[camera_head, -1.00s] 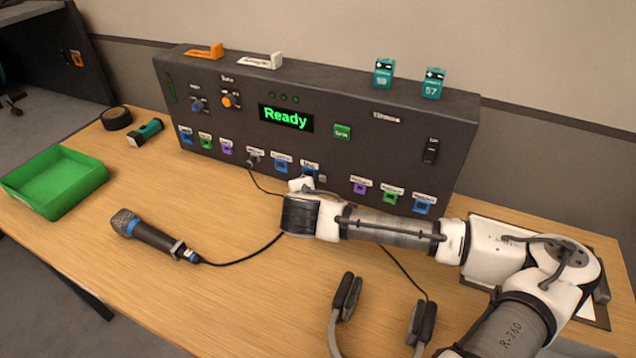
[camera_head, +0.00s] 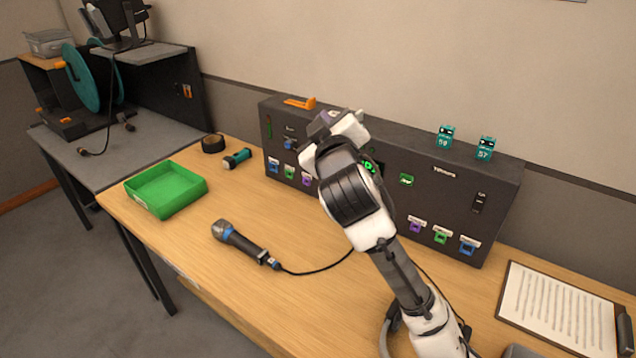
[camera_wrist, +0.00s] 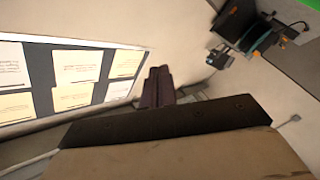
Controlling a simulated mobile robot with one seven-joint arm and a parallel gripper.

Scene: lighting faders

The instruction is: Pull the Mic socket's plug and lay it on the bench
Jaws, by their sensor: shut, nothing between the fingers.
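The dark mixer panel (camera_head: 450,190) stands at the back of the bench (camera_head: 240,280). My arm crosses in front of its middle sockets, so the Mic socket and its plug are hidden. The microphone (camera_head: 240,243) lies on the bench, and its black cable (camera_head: 318,270) runs right and passes behind my arm. My gripper (camera_head: 335,125) is raised in front of the panel's upper edge, its fingertips not clear there. In the wrist view my gripper's dark fingers (camera_wrist: 157,87) look together and hold nothing, pointing at the room.
A green tray (camera_head: 165,190), a tape roll (camera_head: 213,143) and a teal torch (camera_head: 237,158) are on the bench's left part. A clipboard (camera_head: 560,305) lies at the right. Two teal boxes stand on the panel. Bare bench surrounds the microphone.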

